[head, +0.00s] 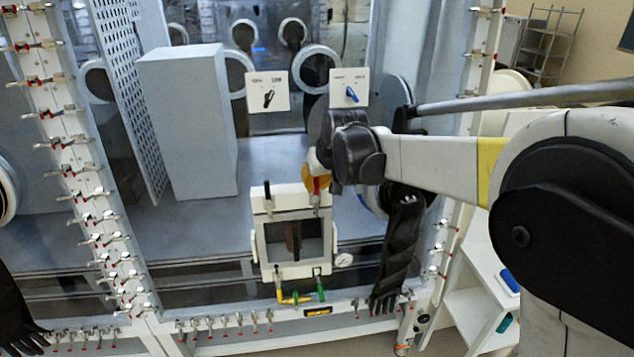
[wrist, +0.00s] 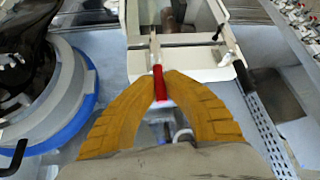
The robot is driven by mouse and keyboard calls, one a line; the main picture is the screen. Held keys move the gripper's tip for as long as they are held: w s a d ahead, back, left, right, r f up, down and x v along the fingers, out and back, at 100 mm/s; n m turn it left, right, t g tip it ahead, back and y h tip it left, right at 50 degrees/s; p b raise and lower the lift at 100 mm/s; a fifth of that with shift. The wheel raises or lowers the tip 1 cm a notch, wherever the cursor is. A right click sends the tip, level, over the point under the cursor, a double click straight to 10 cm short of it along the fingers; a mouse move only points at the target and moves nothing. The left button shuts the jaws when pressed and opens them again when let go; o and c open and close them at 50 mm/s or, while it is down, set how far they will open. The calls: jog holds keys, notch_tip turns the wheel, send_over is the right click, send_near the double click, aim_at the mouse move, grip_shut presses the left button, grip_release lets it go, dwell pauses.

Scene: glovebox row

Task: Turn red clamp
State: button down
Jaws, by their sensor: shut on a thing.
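The red clamp (wrist: 159,84) is a small red handle at the edge of a white framed box. In the wrist view it stands between the yellow-orange fingertips of my gripper (wrist: 160,88), which are shut on it. In the head view the red clamp (head: 317,185) shows as a small red piece at the box's upper right corner, beside my gripper (head: 317,180), which partly hides it. The white box (head: 262,240) has a square window in its front. A black clamp (head: 267,190) stands at its upper left.
Above the box are two switch plates, one with a black knob (head: 268,99) and one with a blue knob (head: 351,94). Yellow and green handles (head: 300,298) sit below the box. A black glove (head: 398,245) hangs at the right. A grey block (head: 187,120) stands at the left.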

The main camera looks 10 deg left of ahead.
jog(key=shift+f, duration=0.1)
dwell(0.4)
jog(key=c, duration=1.5)
grip_release()
jog(key=shift+o, duration=0.3)
jog(key=shift+w, duration=0.1)
jog(key=v, duration=1.2)
